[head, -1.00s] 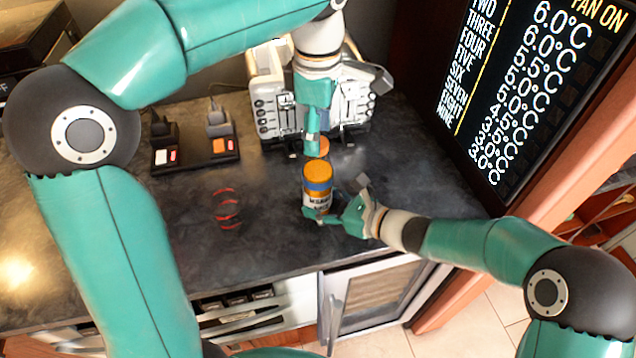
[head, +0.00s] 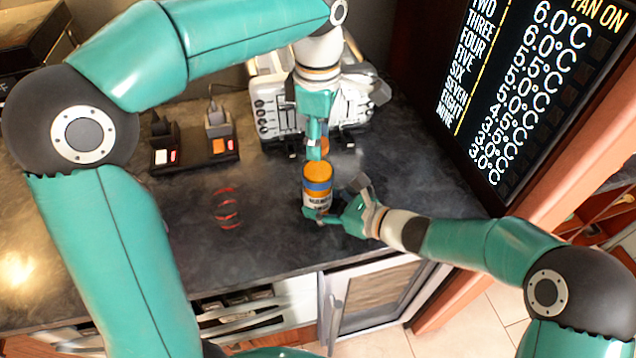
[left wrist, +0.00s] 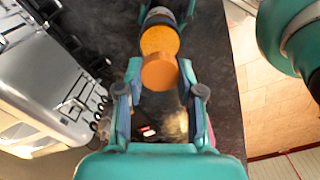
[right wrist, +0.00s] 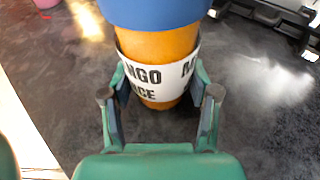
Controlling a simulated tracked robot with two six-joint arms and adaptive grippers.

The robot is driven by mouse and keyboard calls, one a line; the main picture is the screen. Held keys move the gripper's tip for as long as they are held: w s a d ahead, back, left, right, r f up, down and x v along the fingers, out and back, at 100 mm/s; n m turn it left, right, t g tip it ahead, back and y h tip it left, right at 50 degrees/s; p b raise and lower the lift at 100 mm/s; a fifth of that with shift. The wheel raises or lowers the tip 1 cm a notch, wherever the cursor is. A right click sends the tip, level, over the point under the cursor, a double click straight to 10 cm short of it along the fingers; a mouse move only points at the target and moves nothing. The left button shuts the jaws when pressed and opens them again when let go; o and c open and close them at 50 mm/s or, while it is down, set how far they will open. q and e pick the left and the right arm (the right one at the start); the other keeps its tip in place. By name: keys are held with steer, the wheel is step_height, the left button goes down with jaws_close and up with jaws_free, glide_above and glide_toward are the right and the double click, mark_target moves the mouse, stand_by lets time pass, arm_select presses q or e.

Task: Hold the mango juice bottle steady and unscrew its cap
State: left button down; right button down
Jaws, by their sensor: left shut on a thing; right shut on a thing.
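The mango juice bottle (head: 317,186) stands upright on the dark counter, with an orange top, a blue band and a white lettered label. My right gripper (head: 322,214) is shut around its lower part; the right wrist view shows the fingers on both sides of the label (right wrist: 160,82). My left gripper (head: 316,152) points down just behind the bottle top. In the left wrist view it is shut on the orange cap (left wrist: 160,73), which appears apart from the bottle's orange top (left wrist: 160,40). In the head view the cap (head: 324,146) is partly hidden by the fingers.
A white appliance (head: 275,112) stands behind my left gripper. A dark unit with lit switches (head: 196,154) is at the back left. A clear thing with red rings (head: 227,208) stands left of the bottle. A large display (head: 510,90) is at the right. The front-left counter is clear.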

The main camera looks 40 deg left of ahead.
arm_select(q)
steer(key=n, duration=0.9)
steer(key=shift+r, duration=0.2)
stand_by(0.6)
steer(key=c, duration=0.8)
jaws_free()
steer(key=shift+r, duration=2.45)
